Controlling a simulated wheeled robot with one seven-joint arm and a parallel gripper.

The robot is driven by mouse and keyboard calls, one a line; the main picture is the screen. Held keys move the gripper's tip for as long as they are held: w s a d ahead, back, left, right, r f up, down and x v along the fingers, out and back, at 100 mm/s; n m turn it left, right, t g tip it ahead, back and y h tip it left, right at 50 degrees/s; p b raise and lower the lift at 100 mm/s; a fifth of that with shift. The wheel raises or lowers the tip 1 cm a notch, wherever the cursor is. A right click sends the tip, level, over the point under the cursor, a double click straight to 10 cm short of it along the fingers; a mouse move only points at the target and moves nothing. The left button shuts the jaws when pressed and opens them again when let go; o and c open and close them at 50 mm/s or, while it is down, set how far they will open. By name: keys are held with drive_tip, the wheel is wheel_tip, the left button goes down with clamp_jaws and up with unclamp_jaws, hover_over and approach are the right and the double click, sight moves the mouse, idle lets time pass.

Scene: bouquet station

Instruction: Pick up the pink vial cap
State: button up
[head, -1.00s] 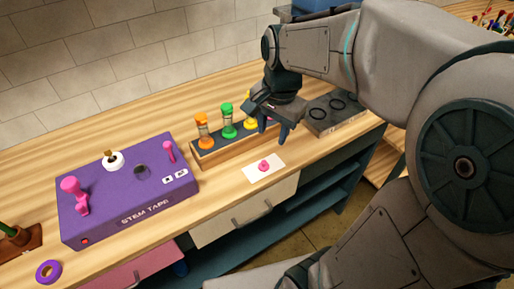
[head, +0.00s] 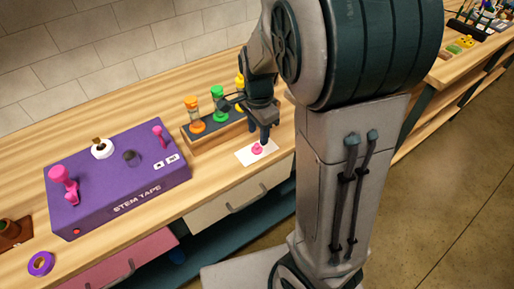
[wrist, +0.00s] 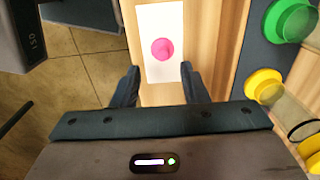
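The pink vial cap (head: 257,149) lies on a white card (head: 244,158) near the front edge of the wooden counter. In the wrist view the cap (wrist: 162,49) sits beyond the fingertips, roughly centred between them. My gripper (head: 265,138) points down just above and beside the card in the head view. In the wrist view my gripper (wrist: 158,75) has its two dark fingers spread apart, with nothing between them. Whether a finger touches the card cannot be told.
A wooden rack (head: 207,137) with orange, green (head: 218,97) and yellow capped vials stands just behind the card. A purple stem tape box (head: 110,190) stands to the left, with a purple tape roll (head: 40,263) nearby. The counter's front edge is close to the card.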

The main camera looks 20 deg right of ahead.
sight(257, 145)
wheel_tip(257, 145, down, 5)
drive_tip(key=shift+w+a, duration=0.1)
drive_tip(key=shift+w, duration=0.05)
clamp_jaws()
idle(0.4)
